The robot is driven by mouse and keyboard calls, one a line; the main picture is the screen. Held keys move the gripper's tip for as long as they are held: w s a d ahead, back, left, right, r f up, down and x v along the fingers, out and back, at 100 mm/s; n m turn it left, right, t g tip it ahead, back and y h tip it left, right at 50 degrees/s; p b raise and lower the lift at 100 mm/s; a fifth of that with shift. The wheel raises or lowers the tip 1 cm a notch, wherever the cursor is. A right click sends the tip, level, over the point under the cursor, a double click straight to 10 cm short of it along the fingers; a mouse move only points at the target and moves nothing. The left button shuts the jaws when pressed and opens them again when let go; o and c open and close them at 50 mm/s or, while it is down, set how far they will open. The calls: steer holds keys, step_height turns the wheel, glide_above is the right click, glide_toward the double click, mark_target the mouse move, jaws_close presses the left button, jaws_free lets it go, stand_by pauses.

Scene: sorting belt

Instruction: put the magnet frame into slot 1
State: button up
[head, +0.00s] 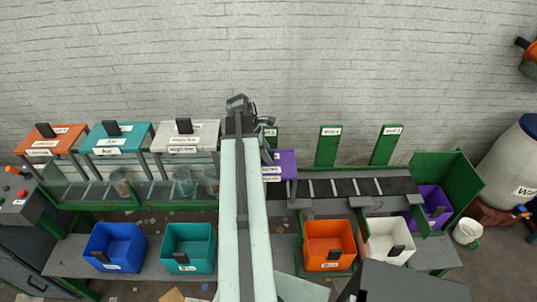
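The purple frame (287,160), whose small label I cannot read fully, stands over the dark belt just right of my arm; it appears to be the magnet frame. My arm covers its left side. My gripper (265,122) is at the far end of my arm, close to the purple frame's back left; its fingers are too small and hidden to tell whether they are open or touch the frame. A green upright plate (272,142) behind the purple frame is mostly hidden and its label unclear. Two more labelled green plates, slot 2 (328,148) and slot 3 (385,147), stand clear to the right.
Orange (60,138), teal (133,138) and grey (205,133) frames stand in a row at left. Clear jars sit on the belt (345,187) below them. Blue, teal, orange and white bins line the front; a purple bin (436,200) is at the belt's right end.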

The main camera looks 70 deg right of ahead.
steer(key=shift+r+p, duration=0.55)
steer(key=p+v, duration=1)
steer(key=v, duration=0.1)
steer(key=shift+w, duration=0.25)
